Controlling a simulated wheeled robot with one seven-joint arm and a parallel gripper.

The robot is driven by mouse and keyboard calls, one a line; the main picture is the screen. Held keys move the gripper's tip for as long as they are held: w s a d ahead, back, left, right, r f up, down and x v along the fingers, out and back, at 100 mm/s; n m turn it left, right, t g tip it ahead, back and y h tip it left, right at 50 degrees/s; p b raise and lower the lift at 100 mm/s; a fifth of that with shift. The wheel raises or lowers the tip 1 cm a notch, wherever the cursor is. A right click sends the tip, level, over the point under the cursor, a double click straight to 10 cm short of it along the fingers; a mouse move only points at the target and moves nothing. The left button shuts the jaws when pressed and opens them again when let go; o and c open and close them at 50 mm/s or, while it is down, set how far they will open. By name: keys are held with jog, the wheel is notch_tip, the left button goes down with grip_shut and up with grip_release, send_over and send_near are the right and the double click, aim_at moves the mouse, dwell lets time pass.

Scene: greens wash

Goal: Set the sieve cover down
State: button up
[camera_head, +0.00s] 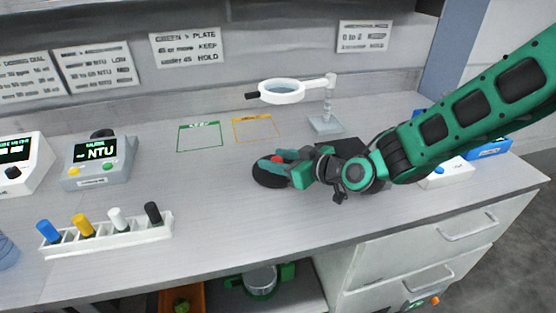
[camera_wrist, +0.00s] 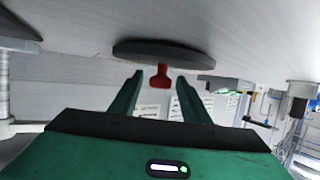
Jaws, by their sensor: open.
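The sieve cover (camera_head: 268,180) is a flat dark disc with a red knob. It appears to lie flat on the grey worktop, left of my arm; my gripper hides part of it in the head view. In the wrist view the disc (camera_wrist: 140,50) is beyond my fingertips, and its red knob (camera_wrist: 160,80) shows between them with a gap on each side. My gripper (camera_wrist: 160,77) is open around the knob. It also shows over the cover in the head view (camera_head: 285,160).
A white ring on a stand (camera_head: 283,92) rises behind the cover. Green (camera_head: 200,137) and orange (camera_head: 256,129) outlined areas are empty. A meter (camera_head: 100,160) and a rack of capped vials (camera_head: 108,238) stand left. Worktop between rack and cover is clear.

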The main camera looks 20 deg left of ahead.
jog(key=v, duration=1.2)
jog(key=shift+d, duration=0.1)
